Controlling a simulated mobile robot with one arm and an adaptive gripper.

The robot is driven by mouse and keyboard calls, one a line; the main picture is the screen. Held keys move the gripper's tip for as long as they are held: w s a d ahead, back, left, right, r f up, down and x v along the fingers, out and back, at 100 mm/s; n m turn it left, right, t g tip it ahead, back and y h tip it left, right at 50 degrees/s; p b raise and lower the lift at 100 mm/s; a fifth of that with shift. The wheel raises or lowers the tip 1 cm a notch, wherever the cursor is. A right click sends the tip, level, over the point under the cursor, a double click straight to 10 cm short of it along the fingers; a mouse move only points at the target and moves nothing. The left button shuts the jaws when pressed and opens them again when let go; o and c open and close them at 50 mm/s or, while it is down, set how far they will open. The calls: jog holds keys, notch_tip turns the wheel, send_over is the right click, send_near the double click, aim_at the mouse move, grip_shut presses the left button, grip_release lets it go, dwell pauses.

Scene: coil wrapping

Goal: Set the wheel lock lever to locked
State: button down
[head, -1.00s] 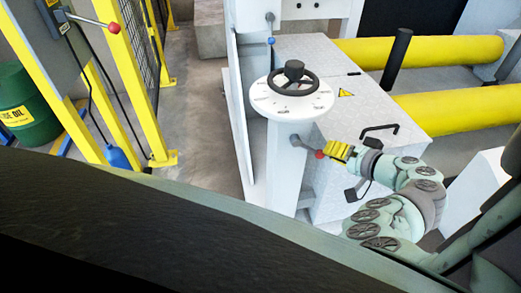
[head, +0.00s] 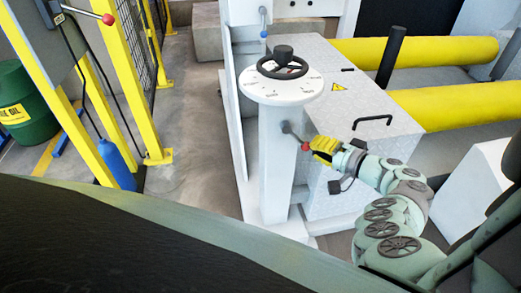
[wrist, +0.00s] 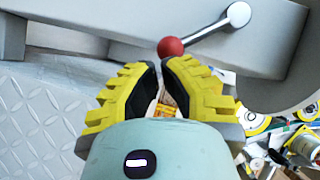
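The wheel lock lever is a short grey lever with a red ball knob (head: 305,147) on the side of the white pedestal (head: 275,190). In the head view it slants down and right from its hub. In the wrist view the red knob (wrist: 170,47) lies just past my fingertips, with the grey arm running up and right. My gripper (head: 313,148) has yellow ridged fingers and is right beside the knob. In the wrist view its fingertips (wrist: 160,66) are drawn close together with a narrow gap and nothing held. I cannot tell if they touch the knob.
A black handwheel (head: 283,65) sits on the pedestal's round marked top. A grey metal box (head: 375,100) with a black handle stands to the right. Yellow pipes (head: 450,105) lie beyond. A yellow fence with another red-knobbed lever (head: 108,19) is at the left.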

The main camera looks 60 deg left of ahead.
jog(key=s+f+m+y+b, duration=0.1)
jog(key=s+a+f+m+g+y+b, duration=0.1)
jog(key=b, duration=0.1)
jog(key=shift+s+f+m, duration=0.1)
jog(key=shift+f+m, duration=0.2)
jog(key=shift+f, duration=0.1)
jog(key=shift+s+a+f+m+y+b, duration=0.2)
jog(key=shift+s+a+m+y+b, duration=0.1)
jog(key=shift+s+m+y+b, duration=0.3)
jog(key=shift+s+a+f+m+y+b, duration=0.25)
jog(key=shift+s+m+b, duration=0.35)
jog(key=shift+m, duration=0.3)
jog(key=shift+w, duration=0.1)
